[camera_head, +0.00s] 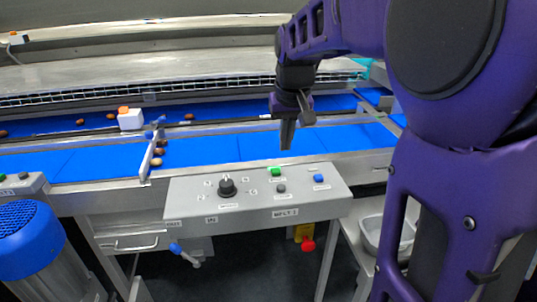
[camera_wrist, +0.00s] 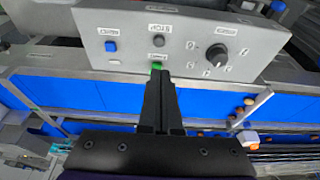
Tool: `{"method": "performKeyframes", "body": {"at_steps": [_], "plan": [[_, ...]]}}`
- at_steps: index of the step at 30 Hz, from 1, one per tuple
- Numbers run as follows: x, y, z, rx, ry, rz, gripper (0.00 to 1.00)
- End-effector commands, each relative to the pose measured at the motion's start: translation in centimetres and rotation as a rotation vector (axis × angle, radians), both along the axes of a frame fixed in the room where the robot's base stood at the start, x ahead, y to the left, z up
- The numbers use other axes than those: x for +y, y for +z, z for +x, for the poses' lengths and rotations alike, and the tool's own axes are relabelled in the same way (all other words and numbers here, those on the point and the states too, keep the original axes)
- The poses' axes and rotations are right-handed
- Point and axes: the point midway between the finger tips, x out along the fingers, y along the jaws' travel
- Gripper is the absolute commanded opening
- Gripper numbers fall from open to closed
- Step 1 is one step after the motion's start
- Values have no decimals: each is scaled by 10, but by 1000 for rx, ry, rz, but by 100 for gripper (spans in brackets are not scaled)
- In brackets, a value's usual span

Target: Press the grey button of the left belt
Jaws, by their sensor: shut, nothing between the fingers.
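A grey control panel (camera_head: 190,212) stands in front of the blue belts. It carries a grey button (camera_head: 281,188), a green button (camera_head: 275,171) just behind it, a blue button (camera_head: 318,178) and a black knob (camera_head: 227,186). In the wrist view the panel appears turned around, with the grey button (camera_wrist: 158,43) beyond the green one (camera_wrist: 157,66). My gripper (camera_head: 286,146) is shut and empty, pointing down above the belt edge behind the panel. In the wrist view its tips overlap the edge of the green button. A second panel (camera_head: 30,187) at the left edge is partly cut off.
Blue belts (camera_head: 210,150) run behind the panel, with several brown dates and a metal diverter bar (camera_head: 150,158) on the left. A white box with an orange top (camera_head: 130,119) stands there. A blue motor-like cylinder (camera_head: 28,240) is front left. A red knob (camera_head: 308,244) sits below the panel.

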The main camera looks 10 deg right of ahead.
Motion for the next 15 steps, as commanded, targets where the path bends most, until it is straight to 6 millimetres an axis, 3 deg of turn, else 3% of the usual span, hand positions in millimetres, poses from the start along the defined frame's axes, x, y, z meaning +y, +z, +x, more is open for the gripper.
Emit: {"method": "performKeyframes", "body": {"at_steps": [15], "plan": [[0, -96, 27, 5, 0, 0, 0]]}}
